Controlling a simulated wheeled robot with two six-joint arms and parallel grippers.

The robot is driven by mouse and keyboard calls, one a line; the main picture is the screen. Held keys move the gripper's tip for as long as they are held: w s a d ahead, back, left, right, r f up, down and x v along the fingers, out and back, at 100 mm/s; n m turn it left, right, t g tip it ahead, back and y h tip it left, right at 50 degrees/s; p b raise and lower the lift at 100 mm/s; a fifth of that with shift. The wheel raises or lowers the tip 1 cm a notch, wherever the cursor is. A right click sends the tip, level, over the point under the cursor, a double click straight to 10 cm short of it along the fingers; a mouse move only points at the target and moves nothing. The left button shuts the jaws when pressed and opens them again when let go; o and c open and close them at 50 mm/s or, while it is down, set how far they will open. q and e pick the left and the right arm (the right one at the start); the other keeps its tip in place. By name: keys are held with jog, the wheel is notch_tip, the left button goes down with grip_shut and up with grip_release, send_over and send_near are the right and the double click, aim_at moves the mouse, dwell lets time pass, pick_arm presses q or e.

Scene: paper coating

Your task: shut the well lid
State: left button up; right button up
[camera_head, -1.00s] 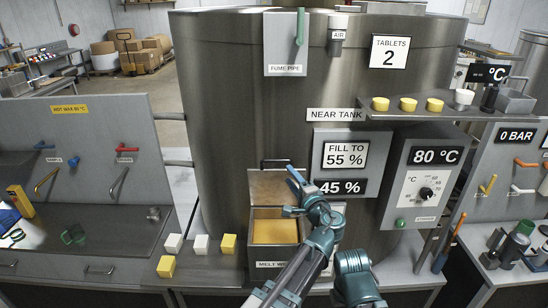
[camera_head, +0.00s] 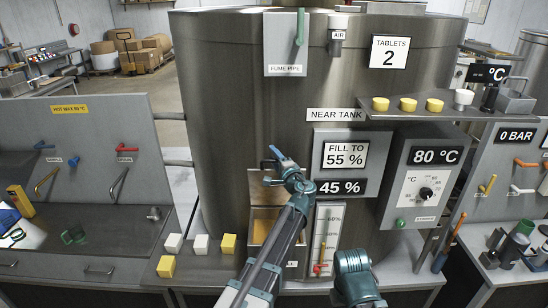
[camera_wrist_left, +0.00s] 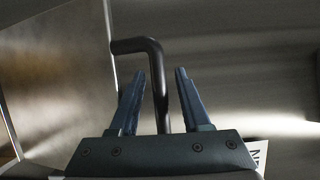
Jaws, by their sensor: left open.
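The well lid (camera_head: 256,186) stands open and upright at the back of the melt well (camera_head: 262,226), against the near tank. Yellow wax shows in the well, partly covered by my left arm. My left gripper (camera_head: 271,165) is open at the top of the lid. In the left wrist view the lid (camera_wrist_left: 55,75) is a metal panel at the left, and its dark bent handle (camera_wrist_left: 157,62) runs between my spread fingers (camera_wrist_left: 160,85), with gaps visible on both sides. My right gripper is not in view.
White and yellow blocks (camera_head: 200,244) sit left of the well. The tank wall (camera_head: 225,120) rises behind. Part of my right arm shows at the bottom.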

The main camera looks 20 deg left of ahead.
pick_arm(q)
grip_shut()
dwell(0.3)
dwell(1.2)
